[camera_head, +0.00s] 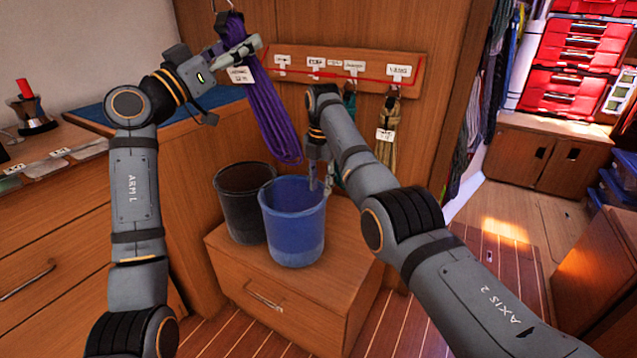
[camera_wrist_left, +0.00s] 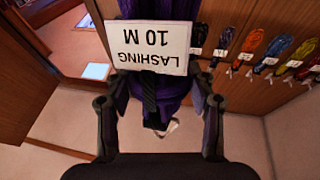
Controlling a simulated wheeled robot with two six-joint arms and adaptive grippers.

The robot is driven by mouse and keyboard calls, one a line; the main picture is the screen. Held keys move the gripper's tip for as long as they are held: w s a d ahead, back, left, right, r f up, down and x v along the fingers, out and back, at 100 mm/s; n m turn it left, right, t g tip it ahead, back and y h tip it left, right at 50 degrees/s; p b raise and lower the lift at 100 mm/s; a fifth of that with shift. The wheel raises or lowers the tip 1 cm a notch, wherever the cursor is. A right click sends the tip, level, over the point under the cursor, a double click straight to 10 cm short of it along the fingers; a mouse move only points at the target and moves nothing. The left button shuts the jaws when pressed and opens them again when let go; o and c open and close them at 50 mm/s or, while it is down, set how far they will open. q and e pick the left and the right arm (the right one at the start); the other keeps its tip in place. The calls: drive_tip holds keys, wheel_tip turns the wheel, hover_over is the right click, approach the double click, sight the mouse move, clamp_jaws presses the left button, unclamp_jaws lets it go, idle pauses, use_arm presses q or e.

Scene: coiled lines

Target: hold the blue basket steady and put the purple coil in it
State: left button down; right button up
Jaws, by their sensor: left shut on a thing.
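The purple coil (camera_head: 273,115) hangs long and tilted in the head view, its lower end above and behind the baskets. My left gripper (camera_head: 246,48) is shut on its upper part. In the left wrist view the fingers (camera_wrist_left: 158,103) stand either side of the dark purple coil (camera_wrist_left: 183,92), with its "LASHING 10 M" tag in front. The blue basket (camera_head: 292,228) stands upright and looks empty on the wooden cabinet. My right gripper (camera_head: 322,182) points down at its back right rim; whether its fingers close on the rim is unclear.
A black basket (camera_head: 240,220) stands close against the blue one's left. A wooden peg rail (camera_head: 350,65) with labels and a tan coil (camera_head: 388,130) is behind. A metal hook (camera_head: 222,8) is at the coil's top; whether they touch is unclear.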

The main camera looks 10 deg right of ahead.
sight(296, 222)
drive_tip(key=shift+s+a+r, duration=0.3)
drive_tip(key=shift+s+a, duration=0.05)
wheel_tip(296, 222, down, 12)
drive_tip(key=shift+w+f, duration=0.1)
drive_tip(key=shift+w, duration=0.05)
drive_tip(key=shift+c, duration=0.3)
clamp_jaws()
